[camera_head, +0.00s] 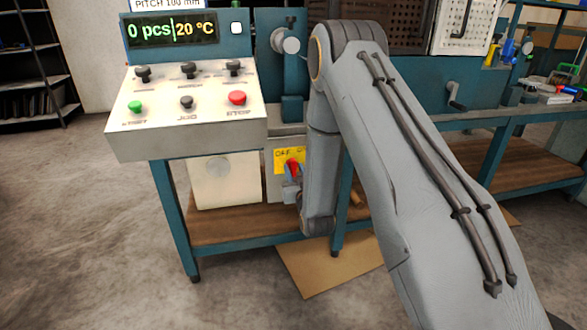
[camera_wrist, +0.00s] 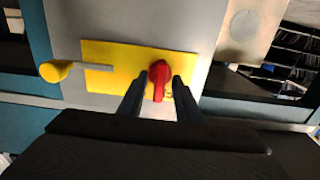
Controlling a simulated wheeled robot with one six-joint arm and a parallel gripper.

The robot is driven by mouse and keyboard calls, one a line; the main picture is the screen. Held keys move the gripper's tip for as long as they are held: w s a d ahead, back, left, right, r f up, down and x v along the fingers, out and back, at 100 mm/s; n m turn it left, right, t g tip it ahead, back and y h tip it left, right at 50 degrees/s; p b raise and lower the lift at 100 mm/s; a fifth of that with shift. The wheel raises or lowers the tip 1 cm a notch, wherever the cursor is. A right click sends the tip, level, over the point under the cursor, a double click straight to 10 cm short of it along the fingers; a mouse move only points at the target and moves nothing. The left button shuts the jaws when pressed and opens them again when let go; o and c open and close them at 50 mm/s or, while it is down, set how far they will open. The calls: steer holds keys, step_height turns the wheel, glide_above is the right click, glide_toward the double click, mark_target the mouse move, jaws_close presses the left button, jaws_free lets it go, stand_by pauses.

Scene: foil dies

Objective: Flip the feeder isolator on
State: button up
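The feeder isolator is a red handle (camera_head: 292,165) on a yellow plate (camera_head: 281,154) marked OFF and ON, on a grey box under the control panel. My gripper (camera_wrist: 159,84) is at the handle, one dark finger on each side. Narrow gaps show between handle and fingers, so it looks open around it. Which mark the handle points to cannot be told.
A yellow knob on a grey rod (camera_wrist: 60,70) crosses the plate's edge. A teal frame (camera_head: 174,215) and wooden shelf (camera_head: 225,232) are close.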

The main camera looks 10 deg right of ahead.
steer(key=s, duration=0.6)
steer(key=shift+p, duration=0.4)
steer(key=s+a+r+n+g+y, duration=0.2)
steer(key=s+a+r+g, duration=0.65)
steer(key=s+a, duration=0.2)
steer(key=s+r+n+g, duration=0.1)
steer(key=s+r+g, duration=0.2)
steer(key=s, duration=0.7)
steer(key=s+r+g+h+p, duration=0.1)
steer(key=s+r+g, duration=0.2)
steer(key=s, duration=0.8)
steer(key=s+r+n+g, duration=0.15)
steer(key=s+g, duration=0.25)
steer(key=s, duration=0.6)
steer(key=d+r+m+h+p, duration=0.1)
steer(key=d+r+m+p, duration=0.3)
steer(key=d+r+p, duration=0.6)
step_height(320, 180, up, 3)
steer(key=p, duration=1)
